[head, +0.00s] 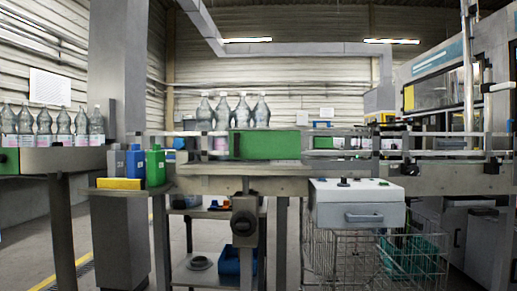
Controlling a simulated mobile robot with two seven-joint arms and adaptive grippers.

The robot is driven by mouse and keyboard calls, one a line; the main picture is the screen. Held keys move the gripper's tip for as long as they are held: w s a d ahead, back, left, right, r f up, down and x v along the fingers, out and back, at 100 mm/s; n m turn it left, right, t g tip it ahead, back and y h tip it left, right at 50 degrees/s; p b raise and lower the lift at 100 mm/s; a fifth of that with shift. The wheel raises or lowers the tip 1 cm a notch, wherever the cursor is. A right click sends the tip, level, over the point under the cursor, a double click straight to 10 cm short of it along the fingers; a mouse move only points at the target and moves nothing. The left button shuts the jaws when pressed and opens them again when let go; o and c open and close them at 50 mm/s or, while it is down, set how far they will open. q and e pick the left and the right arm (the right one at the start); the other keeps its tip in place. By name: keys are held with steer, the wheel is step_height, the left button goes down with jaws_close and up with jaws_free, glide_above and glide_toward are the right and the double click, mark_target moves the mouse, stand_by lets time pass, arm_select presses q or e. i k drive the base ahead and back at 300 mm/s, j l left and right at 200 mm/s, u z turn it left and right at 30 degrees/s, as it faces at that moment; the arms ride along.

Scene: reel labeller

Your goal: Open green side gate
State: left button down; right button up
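A smaller green piece (323,142) shows farther right behind the rails. Neither of my grippers is in view.
Several labelled bottles (62,126) stand on the left conveyor. A green container (155,166), a blue container (135,162) and a yellow block (119,183) sit on a side shelf. A grey control box (357,205) hangs at the front right, above a wire basket (345,255).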

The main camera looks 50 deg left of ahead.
mark_target(243, 144)
steer(key=u, duration=1.45)
steer(key=i+l+u, duration=0.1)
steer(key=l, duration=0.15)
steer(key=i+l, duration=0.15)
steer(key=l+u, duration=0.05)
steer(key=l, duration=0.05)
